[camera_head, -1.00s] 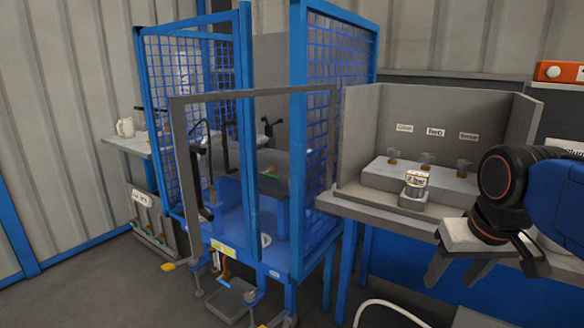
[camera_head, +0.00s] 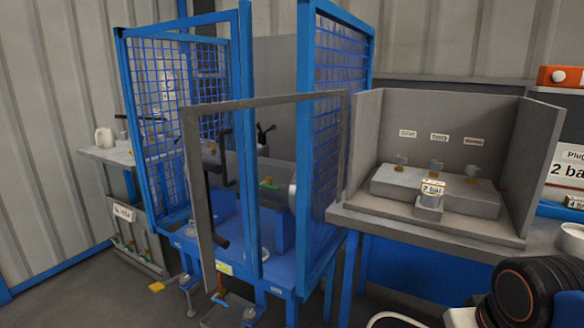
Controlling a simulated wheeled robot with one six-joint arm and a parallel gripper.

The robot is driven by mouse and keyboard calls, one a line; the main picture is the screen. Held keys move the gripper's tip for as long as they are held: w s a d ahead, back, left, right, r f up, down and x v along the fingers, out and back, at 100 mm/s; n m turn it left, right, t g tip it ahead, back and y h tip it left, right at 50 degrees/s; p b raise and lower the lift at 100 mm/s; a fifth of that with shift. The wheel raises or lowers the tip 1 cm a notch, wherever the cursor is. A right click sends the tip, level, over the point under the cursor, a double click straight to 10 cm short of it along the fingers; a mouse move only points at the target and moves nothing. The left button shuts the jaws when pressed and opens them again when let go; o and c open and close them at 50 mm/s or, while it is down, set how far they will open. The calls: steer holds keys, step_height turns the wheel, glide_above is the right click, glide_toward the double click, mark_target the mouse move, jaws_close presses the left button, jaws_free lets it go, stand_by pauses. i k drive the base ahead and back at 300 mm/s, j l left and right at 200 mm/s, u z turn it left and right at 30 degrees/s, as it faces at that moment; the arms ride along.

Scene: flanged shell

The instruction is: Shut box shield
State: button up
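The box shield seems to be the thin grey frame (camera_head: 194,180) standing at the front of the blue mesh cage (camera_head: 245,130). It looks see-through. Its top bar runs right to the cage's right mesh wall, and its left post stands out in front of the cage. It appears swung open; its hinge line is hard to tell. A black handle (camera_head: 222,160) shows beside the left post. My gripper's pale body (camera_head: 462,318) is cut off at the bottom edge, right of the cage and well apart from the shield. Its fingers are out of frame.
A side table (camera_head: 105,153) with a white jug (camera_head: 104,139) is at the left. Floor at lower left is clear.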

mark_target(198, 170)
steer(key=i+j+z, duration=0.1)
steer(key=j+z, duration=0.3)
steer(key=j, duration=0.8)
steer(key=j+z, duration=0.45)
steer(key=j, duration=0.7)
